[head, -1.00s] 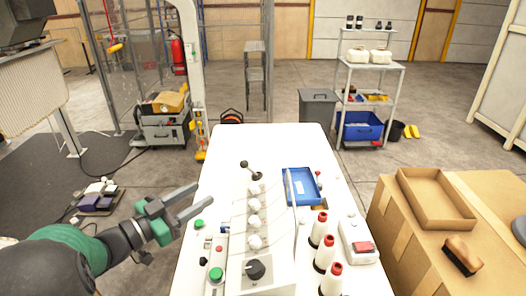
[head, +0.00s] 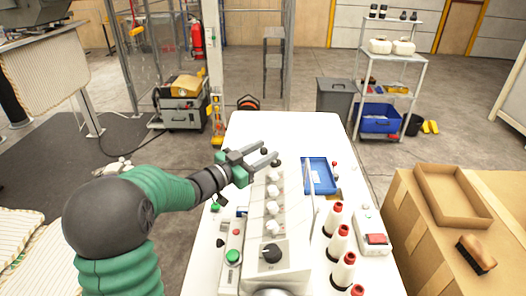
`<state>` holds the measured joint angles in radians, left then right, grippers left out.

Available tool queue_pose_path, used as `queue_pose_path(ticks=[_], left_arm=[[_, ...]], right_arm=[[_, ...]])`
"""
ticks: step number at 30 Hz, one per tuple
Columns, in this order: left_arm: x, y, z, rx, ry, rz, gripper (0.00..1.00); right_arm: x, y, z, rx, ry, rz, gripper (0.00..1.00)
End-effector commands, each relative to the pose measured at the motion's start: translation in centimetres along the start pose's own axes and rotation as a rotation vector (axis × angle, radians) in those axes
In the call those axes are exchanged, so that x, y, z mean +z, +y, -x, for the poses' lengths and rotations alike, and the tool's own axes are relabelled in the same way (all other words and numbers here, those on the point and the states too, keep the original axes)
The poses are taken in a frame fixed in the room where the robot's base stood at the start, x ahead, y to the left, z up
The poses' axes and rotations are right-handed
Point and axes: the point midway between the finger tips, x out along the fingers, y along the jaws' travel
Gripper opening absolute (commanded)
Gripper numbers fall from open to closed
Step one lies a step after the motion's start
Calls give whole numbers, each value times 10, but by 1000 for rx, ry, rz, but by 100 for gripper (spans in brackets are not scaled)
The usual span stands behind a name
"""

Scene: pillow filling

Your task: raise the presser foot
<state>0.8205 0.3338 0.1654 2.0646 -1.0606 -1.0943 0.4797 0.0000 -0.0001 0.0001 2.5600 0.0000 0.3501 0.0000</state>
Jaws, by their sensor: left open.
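The white sewing machine head (head: 285,215) runs along the middle of the white table, with several pale round knobs on its top and a black dial (head: 271,253) at its near end. At its far end is a small lever with black ball ends (head: 276,163), partly covered by my left gripper. My left gripper (head: 270,154) reaches in from the left, its two grey fingers apart and pointing right, at the lever. I cannot tell whether a finger touches it. The presser foot itself is not visible to me. My right gripper is out of view.
A blue tray (head: 318,177) lies right of the machine head. Several white thread cones with red tops (head: 338,243) stand along the right side, beside a white box with a red switch (head: 372,235). Green push buttons (head: 232,257) sit left of the machine. Cardboard boxes (head: 440,235) stand further right.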

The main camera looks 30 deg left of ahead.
Motion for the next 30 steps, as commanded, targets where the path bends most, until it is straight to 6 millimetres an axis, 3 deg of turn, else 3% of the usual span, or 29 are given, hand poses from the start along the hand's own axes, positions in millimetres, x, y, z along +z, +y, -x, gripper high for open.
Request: queue_pose_path(ticks=[6,17,30], left_arm=[[0,0,-1,0,0,0,44],[0,-1,0,-2,0,-1,0],[-6,0,-2,1,-39,-41,0]], right_arm=[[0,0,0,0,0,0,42],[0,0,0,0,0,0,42],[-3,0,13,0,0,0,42]])
